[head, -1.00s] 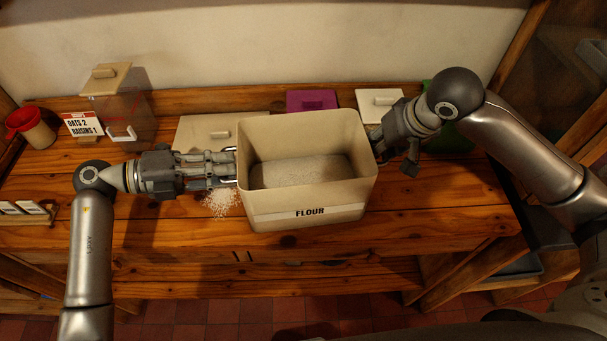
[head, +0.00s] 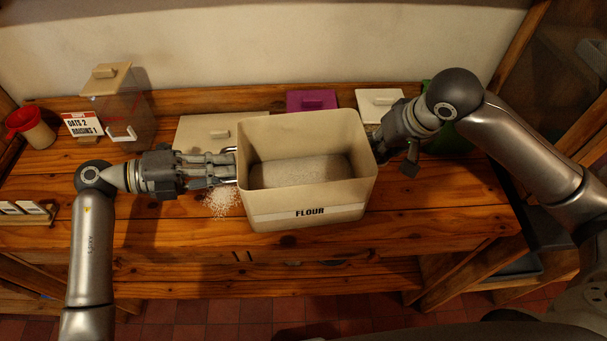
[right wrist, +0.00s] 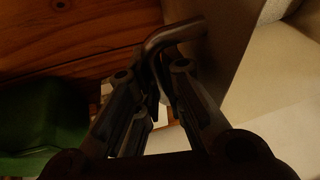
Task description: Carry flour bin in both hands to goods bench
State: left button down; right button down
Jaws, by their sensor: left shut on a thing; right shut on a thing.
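The flour bin (head: 307,209) is a cream open box labelled FLOUR, with pale flour (head: 300,171) inside. It is upright at the front middle of the wooden bench (head: 440,215); I cannot tell whether it rests on the bench or is just above it. My left gripper (head: 232,168) is shut on the handle at the bin's left side. My right gripper (head: 378,146) is at the bin's right side. In the right wrist view, my right gripper (right wrist: 158,85) is shut on the bin's bent metal handle (right wrist: 175,36).
Spilled white grains (head: 221,202) lie left of the bin. A clear bin (head: 128,115) with a sign (head: 82,125) and a red-rimmed cup (head: 32,128) stand at left. Beige (head: 200,130), purple (head: 311,100) and white lids (head: 382,100) are behind. A green container (head: 447,140) is behind my right arm.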

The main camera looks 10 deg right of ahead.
pick_arm(q)
jog(key=shift+r, duration=0.15)
pick_arm(e)
jog(key=shift+w+r, duration=0.1)
jog(key=shift+r, duration=0.15)
